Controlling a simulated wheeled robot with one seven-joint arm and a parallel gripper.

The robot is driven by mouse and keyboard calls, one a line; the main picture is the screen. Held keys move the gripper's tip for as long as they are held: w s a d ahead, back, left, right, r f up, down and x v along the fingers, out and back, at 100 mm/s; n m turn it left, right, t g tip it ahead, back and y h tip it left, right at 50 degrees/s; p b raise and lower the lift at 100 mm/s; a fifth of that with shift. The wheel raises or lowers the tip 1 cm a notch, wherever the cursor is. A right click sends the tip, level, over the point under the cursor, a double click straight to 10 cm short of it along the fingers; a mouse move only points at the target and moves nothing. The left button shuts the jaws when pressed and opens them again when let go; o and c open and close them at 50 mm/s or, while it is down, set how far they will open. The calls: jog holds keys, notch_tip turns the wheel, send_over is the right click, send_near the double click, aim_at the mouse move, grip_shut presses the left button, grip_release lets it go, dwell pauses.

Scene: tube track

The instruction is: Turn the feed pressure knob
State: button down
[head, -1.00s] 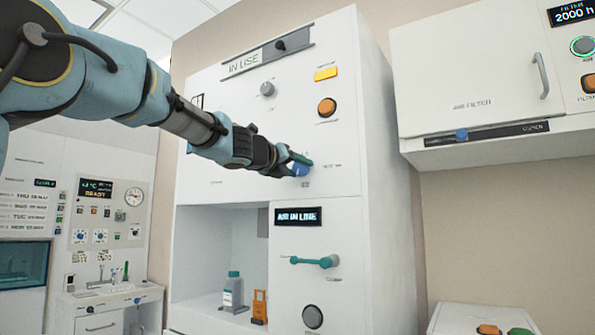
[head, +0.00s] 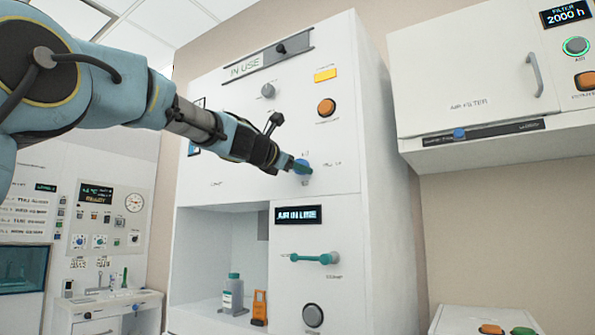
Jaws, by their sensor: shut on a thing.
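The small labels around the knob are too blurred to read.
Below are an "AIR IN LINE" display (head: 298,215) and a teal-ended lever (head: 316,259). An orange button (head: 326,107) and a grey knob (head: 268,90) are above. A grey bottle (head: 233,295) and an orange item (head: 259,307) stand in the open bay.

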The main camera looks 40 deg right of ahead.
jog(key=m+b, duration=0.8)
jog(key=m, duration=1.4)
jog(key=shift+m, duration=0.4)
jog(key=shift+c, duration=1.3)
grip_release()
